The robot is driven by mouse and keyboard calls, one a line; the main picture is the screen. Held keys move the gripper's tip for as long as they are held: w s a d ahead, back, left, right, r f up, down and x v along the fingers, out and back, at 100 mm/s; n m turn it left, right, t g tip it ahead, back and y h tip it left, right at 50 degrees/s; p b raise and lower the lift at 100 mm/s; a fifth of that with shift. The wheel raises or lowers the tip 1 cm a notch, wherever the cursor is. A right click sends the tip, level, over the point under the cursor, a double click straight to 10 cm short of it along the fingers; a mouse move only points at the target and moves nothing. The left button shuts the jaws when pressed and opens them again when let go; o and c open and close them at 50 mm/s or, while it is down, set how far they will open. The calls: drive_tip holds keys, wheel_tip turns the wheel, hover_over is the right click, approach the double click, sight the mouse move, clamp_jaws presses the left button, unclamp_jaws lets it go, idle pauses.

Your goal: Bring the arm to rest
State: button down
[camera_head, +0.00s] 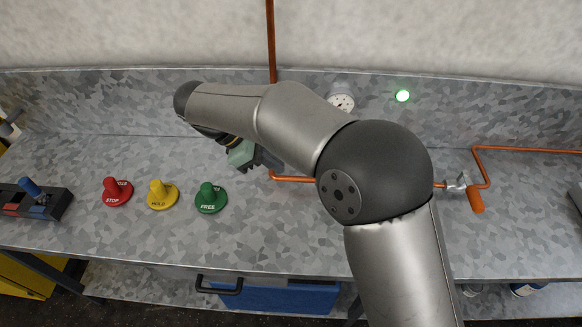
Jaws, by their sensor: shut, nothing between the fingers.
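My gripper (260,164) is at the end of my arm, above the middle of the grey metal bench (160,240). It is shut with nothing in it, and it is partly hidden under my wrist. It is to the right of and behind a green knobbed disc marked FREE (210,199), apart from it. My arm (385,170) reaches up from the lower right, bends at a dark joint and extends left over the bench.
A yellow disc (162,196) and a red STOP disc (117,193) stand left of the green one. A blue-handled lever (32,189) is far left. An orange pipe (475,170) with an orange-handled valve (476,200) runs right. A green light (402,96) glows beside a gauge (342,103).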

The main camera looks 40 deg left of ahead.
drive_tip(key=shift+s+a+r, duration=0.1)
drive_tip(key=shift+a+r, duration=0.05)
drive_tip(key=shift+r, duration=0.05)
